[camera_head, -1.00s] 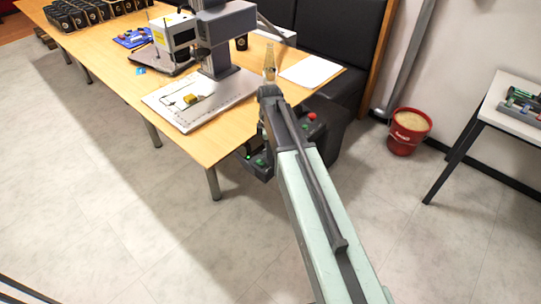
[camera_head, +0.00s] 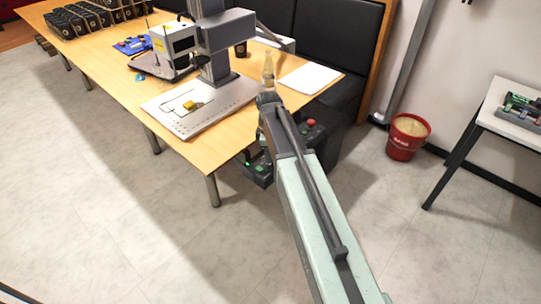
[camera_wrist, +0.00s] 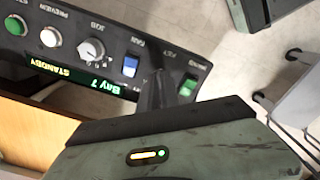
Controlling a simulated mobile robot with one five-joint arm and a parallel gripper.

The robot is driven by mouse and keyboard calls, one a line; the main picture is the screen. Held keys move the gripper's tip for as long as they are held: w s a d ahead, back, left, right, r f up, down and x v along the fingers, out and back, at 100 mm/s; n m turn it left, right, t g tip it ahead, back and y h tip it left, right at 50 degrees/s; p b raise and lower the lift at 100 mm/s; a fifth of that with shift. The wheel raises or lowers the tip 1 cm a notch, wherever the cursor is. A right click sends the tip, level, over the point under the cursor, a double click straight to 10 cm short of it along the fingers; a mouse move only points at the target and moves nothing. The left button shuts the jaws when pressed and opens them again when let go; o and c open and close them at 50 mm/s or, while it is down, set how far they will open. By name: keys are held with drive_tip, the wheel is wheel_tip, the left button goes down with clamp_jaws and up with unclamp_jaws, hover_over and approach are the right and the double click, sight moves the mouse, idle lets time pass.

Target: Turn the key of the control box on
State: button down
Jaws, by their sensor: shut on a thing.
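The control box (camera_wrist: 110,40) fills the upper left of the wrist view, its labels upside down. My gripper (camera_wrist: 158,88) is at the key position between the fan switch and the mark button, shut on the key. The fingers hide the key, so its angle cannot be seen. In the head view the control box (camera_head: 255,172) sits below the table's near edge, partly behind my arm.
The wooden table (camera_head: 120,75) carries the laser marker (camera_head: 215,45) on its plate and white paper (camera_head: 309,78). A red bucket (camera_head: 405,140) stands by the wall, and a small side table (camera_head: 508,112) is at the right. The floor in front is clear.

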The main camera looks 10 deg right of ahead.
drive_tip(key=m, duration=0.4)
drive_tip(key=shift+w+a, duration=0.15)
drive_tip(key=shift+w, duration=0.05)
drive_tip(key=m, duration=0.8)
drive_tip(key=shift+m, duration=1.8)
drive_tip(key=c, duration=1.6)
unclamp_jaws()
